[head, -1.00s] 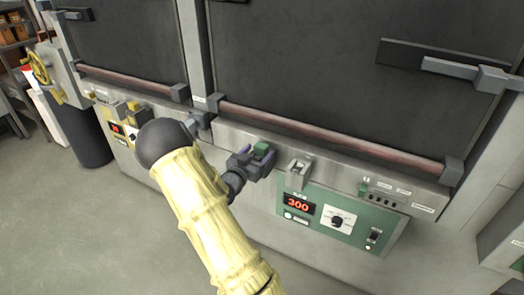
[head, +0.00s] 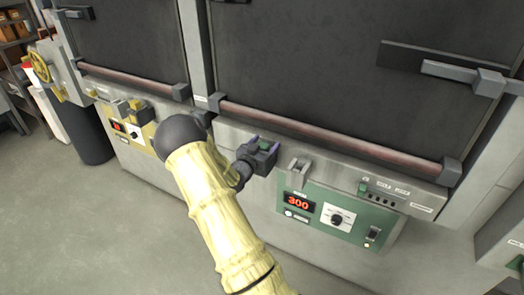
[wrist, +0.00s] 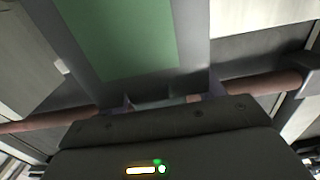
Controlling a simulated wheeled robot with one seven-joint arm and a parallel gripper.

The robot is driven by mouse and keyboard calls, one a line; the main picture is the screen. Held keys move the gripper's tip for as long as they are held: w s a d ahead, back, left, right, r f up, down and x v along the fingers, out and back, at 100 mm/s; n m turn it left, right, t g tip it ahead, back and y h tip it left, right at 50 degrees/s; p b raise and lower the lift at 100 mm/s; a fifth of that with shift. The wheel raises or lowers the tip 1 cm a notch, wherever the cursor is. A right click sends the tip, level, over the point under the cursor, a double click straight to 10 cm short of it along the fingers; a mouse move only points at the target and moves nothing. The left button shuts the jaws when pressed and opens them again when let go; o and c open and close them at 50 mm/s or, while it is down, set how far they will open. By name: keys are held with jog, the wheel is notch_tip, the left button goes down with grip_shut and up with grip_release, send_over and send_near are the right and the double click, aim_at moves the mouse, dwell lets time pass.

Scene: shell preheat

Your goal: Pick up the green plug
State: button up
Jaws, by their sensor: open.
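The green plug (head: 266,146) shows as a small green patch between the fingers of my gripper (head: 263,143), at the front ledge of the right oven. In the wrist view a large green face with grey borders, which looks like the plug (wrist: 120,38), fills the upper middle, very close to the camera. My gripper (wrist: 168,98) is open, with its purple-grey fingers on either side of the plug. The fingers and gripper body hide most of the plug in the head view. I cannot tell whether either finger touches it.
A long reddish handle bar (head: 325,137) runs just above the ledge. A grey socket-like bracket (head: 299,166) stands right of my gripper. The green control panel (head: 334,216) reads 300. A yellow panel (head: 149,134) is on the left oven. The floor (head: 60,220) is clear.

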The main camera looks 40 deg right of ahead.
jog(key=c, duration=1.1)
jog(key=shift+r, duration=0.1)
notch_tip(320, 180, up, 18)
jog(key=b, duration=0.1)
